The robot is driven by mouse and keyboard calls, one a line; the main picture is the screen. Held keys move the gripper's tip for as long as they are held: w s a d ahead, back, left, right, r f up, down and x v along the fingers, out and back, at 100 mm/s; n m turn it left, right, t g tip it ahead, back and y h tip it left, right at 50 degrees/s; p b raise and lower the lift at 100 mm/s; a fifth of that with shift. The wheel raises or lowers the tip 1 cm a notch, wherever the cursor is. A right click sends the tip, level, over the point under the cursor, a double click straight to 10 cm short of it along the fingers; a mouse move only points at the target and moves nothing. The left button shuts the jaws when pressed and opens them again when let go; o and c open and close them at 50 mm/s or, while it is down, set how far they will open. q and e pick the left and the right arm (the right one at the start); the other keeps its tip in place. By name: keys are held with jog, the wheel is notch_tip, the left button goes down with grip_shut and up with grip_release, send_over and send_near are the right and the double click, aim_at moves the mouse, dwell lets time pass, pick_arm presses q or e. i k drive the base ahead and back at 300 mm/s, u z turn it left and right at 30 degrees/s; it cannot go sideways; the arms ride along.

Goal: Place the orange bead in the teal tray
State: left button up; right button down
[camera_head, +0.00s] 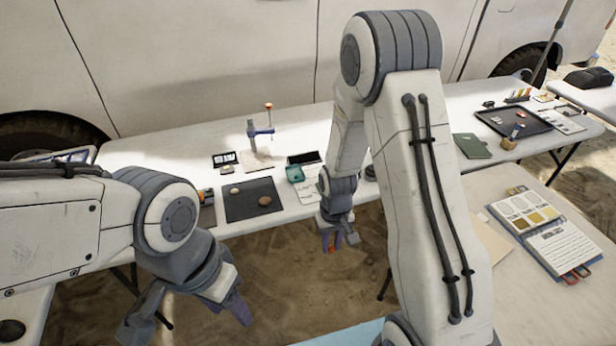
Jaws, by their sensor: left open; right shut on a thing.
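My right gripper (338,243) hangs at the near edge of the long white table, pointing down, shut on a small orange thing (331,249) that looks like the orange bead. The fingers partly hide it. A small teal tray (295,174) sits on the table to the left of and beyond my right gripper; I cannot make out what is inside it. My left gripper (190,318) is open and empty at the lower left, over the sandy ground in the picture, well apart from the tray and bead.
A dark mat (240,208) with rounded stones lies left of the teal tray. A black tray (514,121) lies far right. A nearer table holds an open binder (540,230). A white vehicle stands behind.

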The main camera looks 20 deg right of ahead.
aim_at(294, 172)
jog(key=z, duration=0.6)
jog(key=i, duration=0.55)
jog(key=z, duration=0.65)
jog(key=i, duration=0.7)
jog(key=u, duration=0.7)
jog(key=i, duration=0.6)
jog(key=u, duration=0.65)
